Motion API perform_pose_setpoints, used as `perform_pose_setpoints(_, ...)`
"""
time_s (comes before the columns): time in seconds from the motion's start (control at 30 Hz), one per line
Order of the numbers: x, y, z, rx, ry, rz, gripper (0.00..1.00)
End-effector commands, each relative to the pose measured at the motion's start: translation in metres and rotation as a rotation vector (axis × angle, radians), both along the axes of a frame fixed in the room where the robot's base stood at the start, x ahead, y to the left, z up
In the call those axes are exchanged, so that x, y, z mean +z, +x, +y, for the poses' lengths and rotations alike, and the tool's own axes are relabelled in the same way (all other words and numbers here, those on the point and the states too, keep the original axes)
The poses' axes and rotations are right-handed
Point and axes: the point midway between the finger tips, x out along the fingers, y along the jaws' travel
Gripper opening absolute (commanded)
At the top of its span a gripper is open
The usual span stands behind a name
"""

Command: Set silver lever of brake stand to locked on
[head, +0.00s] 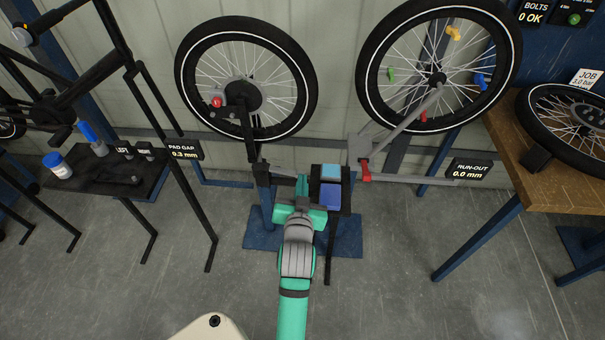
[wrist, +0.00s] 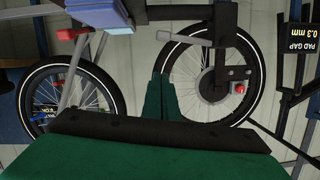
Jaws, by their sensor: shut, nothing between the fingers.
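The brake stand is a black post (head: 262,178) below a wheel (head: 246,80) with a disc and a red-knobbed caliper (head: 216,102). A silver lever (head: 283,171) sticks out from the post to the right, roughly level. The wrist view, turned upside down, shows the silver lever (wrist: 188,40) beside the black post and the caliper's red knob (wrist: 239,88). My gripper (head: 302,184) is shut and empty, just right of the lever's free end. In the wrist view its fingertips (wrist: 162,76) appear apart from the lever. The lever's locked mark is not visible.
Blue boxes (head: 330,190) sit on a black tray right beside my gripper. A truing stand with a red lever (head: 365,169) and a second wheel (head: 437,70) is further right. A black side tray (head: 118,178) with bottles is left. A wooden bench (head: 540,180) stands right.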

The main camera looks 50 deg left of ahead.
Motion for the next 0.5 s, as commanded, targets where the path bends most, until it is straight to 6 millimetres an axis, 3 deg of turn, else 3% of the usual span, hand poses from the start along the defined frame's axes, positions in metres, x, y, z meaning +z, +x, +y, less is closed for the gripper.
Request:
perform_pose_setpoints(0.2,0.006,-0.015,-0.018,-0.001,0.000,-0.001,0.00)
perform_pose_setpoints(0.5,0.007,-0.018,-0.020,-0.001,0.000,-0.001,0.00)
